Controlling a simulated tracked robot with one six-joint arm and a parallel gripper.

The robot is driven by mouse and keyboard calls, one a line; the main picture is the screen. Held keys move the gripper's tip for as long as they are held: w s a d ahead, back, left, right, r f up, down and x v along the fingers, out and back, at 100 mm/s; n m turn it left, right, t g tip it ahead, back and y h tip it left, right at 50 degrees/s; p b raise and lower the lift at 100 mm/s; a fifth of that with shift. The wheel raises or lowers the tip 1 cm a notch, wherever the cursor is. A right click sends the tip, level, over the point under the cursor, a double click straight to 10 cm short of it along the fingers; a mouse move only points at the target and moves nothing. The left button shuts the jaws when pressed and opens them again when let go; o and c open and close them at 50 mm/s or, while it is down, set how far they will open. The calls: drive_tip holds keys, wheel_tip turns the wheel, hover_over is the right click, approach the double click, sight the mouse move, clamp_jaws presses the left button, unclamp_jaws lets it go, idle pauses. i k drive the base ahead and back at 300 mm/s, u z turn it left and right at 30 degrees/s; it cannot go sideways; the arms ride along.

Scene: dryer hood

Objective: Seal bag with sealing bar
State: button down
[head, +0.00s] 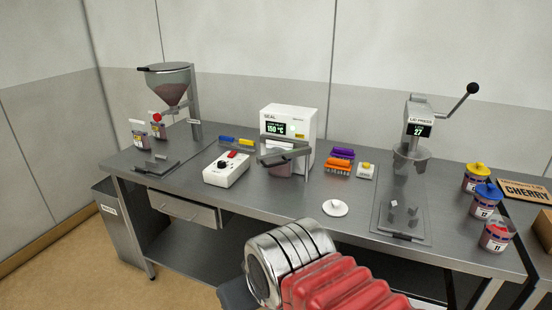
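The white sealer (304,123) stands at the back middle of the steel bench, marked SEAL, with a green display reading 150 °C. Its dark grey sealing bar (284,155) juts out at the front. A small brownish-red bag (284,170) shows just below the bar, partly hidden by it; I cannot tell whether the bar is pressed on it. Two filled bags with yellow labels, one front (138,139) and one behind (158,130), stand at the left by the hopper. My arm's chrome and red links fill the bottom middle. My gripper's fingers are not visible.
A hopper (168,88) stands at the back left. A white control box (227,169), orange and purple clips (340,160) and a white lid (335,208) lie around the sealer. The front middle bench is clear.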

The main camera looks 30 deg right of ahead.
sight(263, 160)
drive_tip(key=z, duration=0.05)
drive_tip(key=i, duration=1)
drive_tip(key=u, duration=0.05)
